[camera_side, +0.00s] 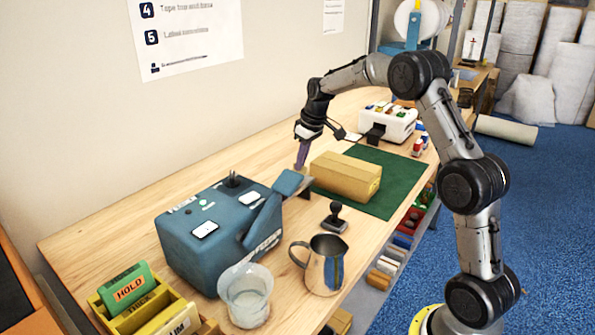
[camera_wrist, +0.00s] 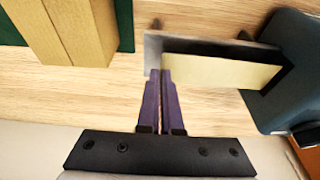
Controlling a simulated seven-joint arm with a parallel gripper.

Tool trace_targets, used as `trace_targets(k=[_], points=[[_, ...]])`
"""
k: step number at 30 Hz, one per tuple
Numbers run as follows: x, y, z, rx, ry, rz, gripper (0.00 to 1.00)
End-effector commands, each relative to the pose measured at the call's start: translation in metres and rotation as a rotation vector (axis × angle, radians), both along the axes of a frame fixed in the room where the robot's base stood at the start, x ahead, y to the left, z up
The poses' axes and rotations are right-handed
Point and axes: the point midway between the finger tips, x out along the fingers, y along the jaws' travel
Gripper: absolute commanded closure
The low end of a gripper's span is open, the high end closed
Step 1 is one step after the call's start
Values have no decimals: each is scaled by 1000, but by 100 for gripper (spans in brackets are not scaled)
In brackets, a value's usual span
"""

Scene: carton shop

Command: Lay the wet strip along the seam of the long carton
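The long tan carton (camera_side: 346,177) lies on a green mat; in the wrist view its flaps meet at a seam (camera_wrist: 60,30), upper left. The pale, cream-coloured strip (camera_wrist: 222,72) lies at a grey metal plate (camera_wrist: 185,44) beside the blue dispenser (camera_wrist: 296,70). In the side view the plate (camera_side: 299,187) stands at the dispenser's outlet, and the strip cannot be made out. My gripper (camera_side: 301,166) is above the plate, left of the carton. In the wrist view its purple fingers (camera_wrist: 161,74) are together at the strip's left end, seemingly pinching it.
The blue dispenser (camera_side: 207,236) stands to the front left. A black stamp (camera_side: 334,220), a metal pitcher (camera_side: 325,266) and a clear water cup (camera_side: 246,297) stand in front. A white box (camera_side: 388,122) is behind the mat. Bare wood lies between plate and mat.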

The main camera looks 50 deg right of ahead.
Motion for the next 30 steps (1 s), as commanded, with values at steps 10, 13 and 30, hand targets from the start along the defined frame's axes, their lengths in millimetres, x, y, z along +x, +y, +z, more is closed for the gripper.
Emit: trace_targets(k=[10, 13, 30], points=[[1, -1, 65, -2, -4, 0, 100], [0, 0, 75, -2, -2, -8, 100], [-34, -35, 64, -4, 1, -764, 100]])
